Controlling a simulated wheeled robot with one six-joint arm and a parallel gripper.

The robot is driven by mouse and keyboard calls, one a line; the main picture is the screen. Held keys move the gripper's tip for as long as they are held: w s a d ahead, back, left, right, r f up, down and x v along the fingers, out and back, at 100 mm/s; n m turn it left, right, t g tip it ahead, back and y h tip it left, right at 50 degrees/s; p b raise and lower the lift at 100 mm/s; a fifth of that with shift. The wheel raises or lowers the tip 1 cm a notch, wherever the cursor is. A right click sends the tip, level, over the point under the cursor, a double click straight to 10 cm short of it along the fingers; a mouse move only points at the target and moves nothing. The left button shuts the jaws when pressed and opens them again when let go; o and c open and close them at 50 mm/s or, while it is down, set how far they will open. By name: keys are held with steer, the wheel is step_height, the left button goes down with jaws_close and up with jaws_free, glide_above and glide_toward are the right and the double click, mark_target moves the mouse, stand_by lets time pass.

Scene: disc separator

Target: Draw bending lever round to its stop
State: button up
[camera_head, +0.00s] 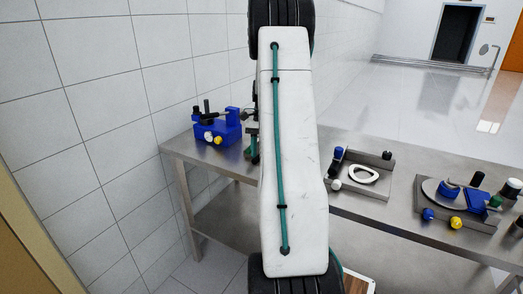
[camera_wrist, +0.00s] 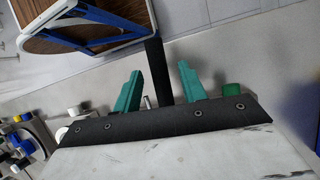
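My gripper (camera_wrist: 160,68) shows in the wrist view with its two green fingers apart. A dark upright bar (camera_wrist: 154,60) shows in the gap between them; I cannot tell whether it lies between the fingers or behind them. In the head view my white arm link covers the middle, and my gripper cannot be made out there. A blue device (camera_head: 219,130) with dark levers and white and yellow knobs stands on the left end of the steel table (camera_head: 345,205). Dark and green parts beside it are partly hidden by my arm. I cannot tell which part is the bending lever.
A plate with a white ring (camera_head: 361,175) stands right of my arm on the table. A round-disc device (camera_head: 450,195) with blue and yellow knobs stands farther right. A tiled wall (camera_head: 100,110) closes the left. A blue-framed, wooden-topped object (camera_wrist: 90,30) shows in the wrist view.

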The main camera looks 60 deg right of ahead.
steer(key=v, duration=0.8)
steer(key=shift+f, duration=0.1)
stand_by(0.4)
